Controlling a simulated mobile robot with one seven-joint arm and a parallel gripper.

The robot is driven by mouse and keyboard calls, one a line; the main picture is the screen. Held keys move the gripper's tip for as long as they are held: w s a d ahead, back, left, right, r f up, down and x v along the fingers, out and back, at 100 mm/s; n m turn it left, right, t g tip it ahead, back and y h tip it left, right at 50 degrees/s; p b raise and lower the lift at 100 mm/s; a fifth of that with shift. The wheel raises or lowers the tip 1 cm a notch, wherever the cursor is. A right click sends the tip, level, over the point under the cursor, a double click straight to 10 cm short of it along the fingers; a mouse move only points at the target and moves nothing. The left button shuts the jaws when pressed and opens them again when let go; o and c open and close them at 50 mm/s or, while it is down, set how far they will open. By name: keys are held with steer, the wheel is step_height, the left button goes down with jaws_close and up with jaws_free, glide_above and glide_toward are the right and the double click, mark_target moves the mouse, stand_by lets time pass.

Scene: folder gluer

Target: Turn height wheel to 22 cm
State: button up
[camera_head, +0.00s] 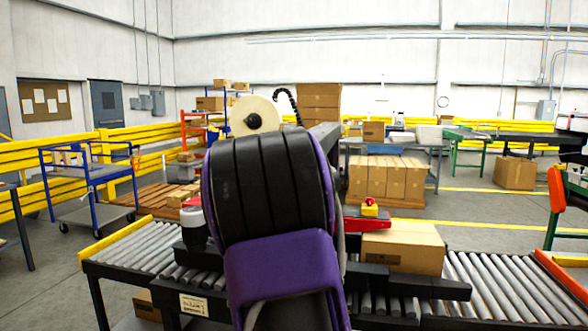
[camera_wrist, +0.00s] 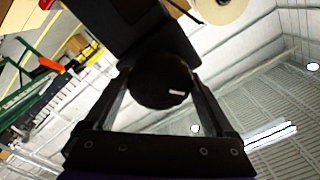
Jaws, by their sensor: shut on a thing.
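The height wheel (camera_wrist: 158,88) shows in the wrist view as a round black knob with a short white mark on its face, right of its centre. My gripper (camera_wrist: 157,72) has one finger on each side of the wheel and is shut on it. The wheel sits beneath a dark machine block (camera_wrist: 150,38). No height scale or number is readable. In the head view my purple and black arm covers the middle, and the wheel and gripper are hidden behind it.
A roller conveyor (camera_head: 500,285) runs across the front, with a cardboard box (camera_head: 405,247) on it right of my arm. A yellow-and-red stop button (camera_head: 370,207) stands behind the box. A tape roll (camera_head: 253,115) sits above. A blue cart (camera_head: 90,175) stands at left on open floor.

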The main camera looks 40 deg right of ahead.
steer(key=m+b, duration=0.1)
steer(key=m, duration=0.2)
steer(key=shift+f+m+b, duration=0.1)
steer(key=shift+m+b, duration=0.25)
steer(key=shift+m, duration=0.05)
steer(key=shift+m+b, duration=0.35)
steer(key=shift+m, duration=1.55)
steer(key=o, duration=1.1)
steer(key=shift+a, duration=0.1)
steer(key=v, duration=1.2)
steer(key=shift+w, duration=0.1)
